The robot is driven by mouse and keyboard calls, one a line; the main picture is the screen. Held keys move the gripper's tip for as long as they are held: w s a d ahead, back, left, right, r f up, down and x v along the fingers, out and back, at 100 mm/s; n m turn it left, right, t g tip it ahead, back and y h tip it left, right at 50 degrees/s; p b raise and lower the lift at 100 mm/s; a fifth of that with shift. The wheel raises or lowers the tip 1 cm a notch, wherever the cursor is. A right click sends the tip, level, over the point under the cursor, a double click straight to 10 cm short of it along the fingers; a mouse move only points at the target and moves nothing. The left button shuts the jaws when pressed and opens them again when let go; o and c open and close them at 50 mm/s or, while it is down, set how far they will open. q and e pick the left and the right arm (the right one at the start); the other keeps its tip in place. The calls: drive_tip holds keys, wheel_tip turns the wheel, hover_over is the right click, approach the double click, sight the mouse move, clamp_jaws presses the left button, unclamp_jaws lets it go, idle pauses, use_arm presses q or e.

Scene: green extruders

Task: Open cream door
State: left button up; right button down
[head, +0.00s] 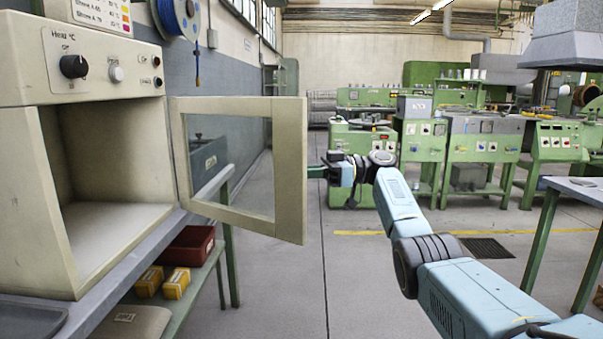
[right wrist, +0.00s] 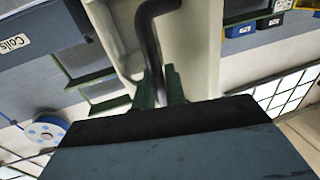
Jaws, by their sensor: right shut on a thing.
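The cream oven (head: 22,190) stands at the left of the head view, with its empty chamber in sight. Its cream door (head: 290,165), a frame around a glass pane, stands swung wide open, hinged at the chamber's right side. My right gripper (head: 318,172) is at the far side of the door's free edge. In the right wrist view its green fingers (right wrist: 160,92) are shut on the dark bent door handle (right wrist: 150,38). In the head view the door hides the handle. My left gripper is not in view.
The oven rests on a grey bench (head: 125,262). Below are a red bin (head: 190,246) and yellow boxes (head: 176,283) on a shelf. Green machines (head: 485,150) stand at the back, and a green-legged table (head: 545,235) at the right. The floor between is clear.

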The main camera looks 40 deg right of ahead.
drive_tip(key=c, duration=1.5)
unclamp_jaws()
drive_tip(key=shift+w, duration=0.1)
drive_tip(key=shift+c, duration=0.2)
drive_tip(key=v, duration=0.7)
drive_tip(key=shift+s, duration=0.2)
drive_tip(key=shift+d, duration=0.15)
